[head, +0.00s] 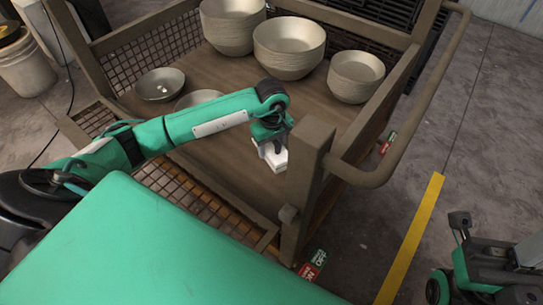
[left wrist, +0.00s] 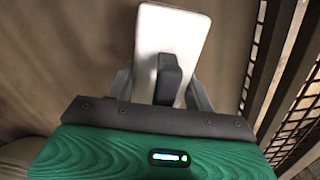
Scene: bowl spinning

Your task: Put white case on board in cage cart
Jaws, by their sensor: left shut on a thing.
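The white case (head: 279,160) is a small pale block at my left gripper (head: 272,146), over the wooden board (head: 230,75) of the cage cart, just behind its near right corner post. In the left wrist view the case (left wrist: 172,30) is a white slab with a dark block on its near part. The fingers of my left gripper (left wrist: 163,88) are shut on its two sides. Whether the case touches the board I cannot tell. Green and dark parts at the lower right edge of the head view seem to be my right arm; its finger state is unclear.
Stacked bowls (head: 289,48) stand at the back of the cart, with a single bowl (head: 160,84) at the left. The corner post (head: 305,185) and curved handle rail (head: 385,165) are close to the gripper. Bare board lies around it. Mesh shows at right in the wrist view.

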